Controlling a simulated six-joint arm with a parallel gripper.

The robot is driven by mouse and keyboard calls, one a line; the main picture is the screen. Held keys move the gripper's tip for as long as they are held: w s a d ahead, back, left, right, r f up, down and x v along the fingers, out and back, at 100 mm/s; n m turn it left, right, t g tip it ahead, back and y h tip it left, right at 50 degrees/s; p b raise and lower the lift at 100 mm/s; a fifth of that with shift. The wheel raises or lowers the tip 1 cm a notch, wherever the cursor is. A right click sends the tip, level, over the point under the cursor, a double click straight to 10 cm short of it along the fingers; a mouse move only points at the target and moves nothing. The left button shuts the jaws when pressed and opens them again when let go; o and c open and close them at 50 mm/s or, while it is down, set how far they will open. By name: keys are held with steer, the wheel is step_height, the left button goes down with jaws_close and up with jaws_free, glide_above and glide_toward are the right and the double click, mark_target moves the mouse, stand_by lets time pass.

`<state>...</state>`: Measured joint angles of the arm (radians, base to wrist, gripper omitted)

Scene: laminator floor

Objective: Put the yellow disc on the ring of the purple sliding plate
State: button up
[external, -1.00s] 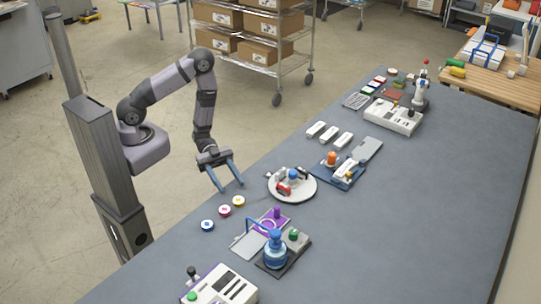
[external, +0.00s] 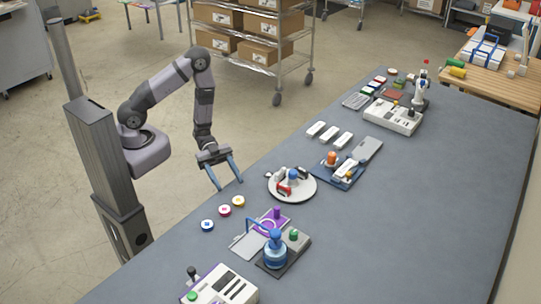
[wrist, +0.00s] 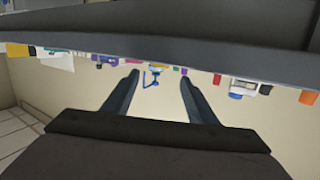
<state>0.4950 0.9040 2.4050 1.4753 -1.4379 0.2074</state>
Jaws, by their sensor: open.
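The yellow disc (external: 238,201) lies flat on the grey table near its left edge, at the upper end of a short row of discs. The purple sliding plate (external: 272,220) sits farther right and lower in the external view, with a pale ring (external: 266,226) and a purple knob on it. A blue device with a handle stands just in front of it and hides part of it. My gripper (external: 229,186) is open and empty, above the table edge close to the yellow disc, not touching it. In the wrist view my two fingers (wrist: 156,88) are spread with nothing between them.
A pink-red disc (external: 225,211) and a blue disc (external: 207,225) lie beside the yellow one. The blue device (external: 275,252) stands by the plate. A round white tray (external: 292,186) with small items lies beyond the discs. The table's right side is clear.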

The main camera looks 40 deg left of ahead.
mark_target(238, 199)
steer(key=w+d+m+g, duration=0.1)
steer(key=m, duration=0.1)
steer(key=w+d+m+g+y, duration=0.1)
steer(key=w+m, duration=0.1)
steer(key=shift+d+r+g+b, duration=0.3)
steer(key=shift+r, duration=0.05)
steer(key=shift+w+r+m+g+y, duration=0.15)
steer(key=shift+w+m+g+y, duration=0.2)
steer(key=shift+m+y, duration=0.25)
steer(key=shift+a+g+y, duration=0.15)
steer(key=shift+g+y, duration=0.2)
steer(key=shift+y, duration=0.15)
steer(key=shift+s+a+g+y, duration=0.2)
steer(key=shift+a+g+y, duration=0.1)
steer(key=shift+s+a+n, duration=0.1)
steer(key=shift+n, duration=0.7)
steer(key=shift+s, duration=0.1)
steer(key=shift+f+p+x, duration=0.2)
steer(key=shift+p+x, duration=0.45)
steer(key=shift+x, duration=1.15)
steer(key=shift+f+p+x, duration=0.15)
steer(key=shift+p+x, duration=0.45)
steer(key=shift+x, duration=1.25)
